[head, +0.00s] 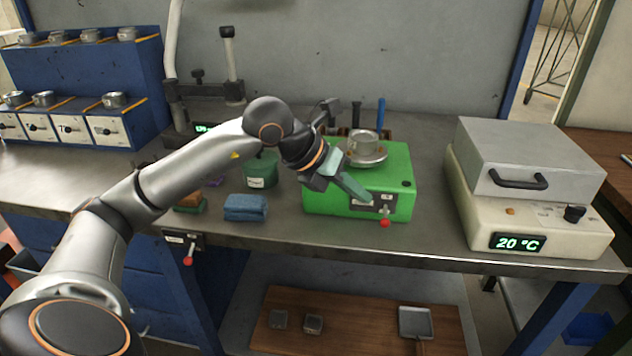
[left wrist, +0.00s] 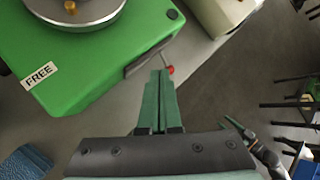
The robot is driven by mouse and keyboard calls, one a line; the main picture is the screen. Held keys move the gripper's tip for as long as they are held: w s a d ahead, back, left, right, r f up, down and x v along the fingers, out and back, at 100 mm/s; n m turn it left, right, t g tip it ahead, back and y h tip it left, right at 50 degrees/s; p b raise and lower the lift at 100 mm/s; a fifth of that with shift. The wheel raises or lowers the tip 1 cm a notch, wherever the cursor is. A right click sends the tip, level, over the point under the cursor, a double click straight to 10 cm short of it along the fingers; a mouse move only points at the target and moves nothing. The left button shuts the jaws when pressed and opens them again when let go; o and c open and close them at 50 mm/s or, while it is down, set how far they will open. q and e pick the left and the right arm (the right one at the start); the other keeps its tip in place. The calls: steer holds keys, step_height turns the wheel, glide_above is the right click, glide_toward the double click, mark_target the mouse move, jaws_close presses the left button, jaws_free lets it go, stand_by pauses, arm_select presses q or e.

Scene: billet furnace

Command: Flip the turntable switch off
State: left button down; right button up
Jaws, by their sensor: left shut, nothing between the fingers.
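The green turntable box (head: 330,203) stands on the bench with a round metal platter (head: 366,154) on top. On its front plate is a switch with a red-tipped lever (head: 384,223), the tip hanging low; the red tip also shows in the left wrist view (left wrist: 170,69). My left gripper (head: 364,197) is shut and empty, its fingertips at the box's front, just left of and above the red tip. I cannot tell whether they touch the plate. What looks like my right gripper (left wrist: 239,128) shows small at the lower right of the left wrist view, its jaws unclear.
A white furnace (head: 530,185) reading 20 °C stands to the right. Another red-tipped switch (head: 188,261) is on the bench's front edge. A folded blue cloth (head: 246,207) and a green container (head: 262,170) lie left of the box. A wooden shelf board (head: 365,322) is below.

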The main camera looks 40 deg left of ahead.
arm_select(q)
steer(key=s+a+r+b, duration=0.2)
steer(key=s+r, duration=0.4)
steer(key=s, duration=0.2)
steer(key=shift+a+b, duration=0.25)
steer(key=shift+b, duration=0.05)
arm_select(e)
steer(key=shift+s+d+f, duration=0.1)
steer(key=shift+s+f, duration=0.05)
steer(key=shift+f, duration=0.7)
steer(key=shift+s, duration=0.1)
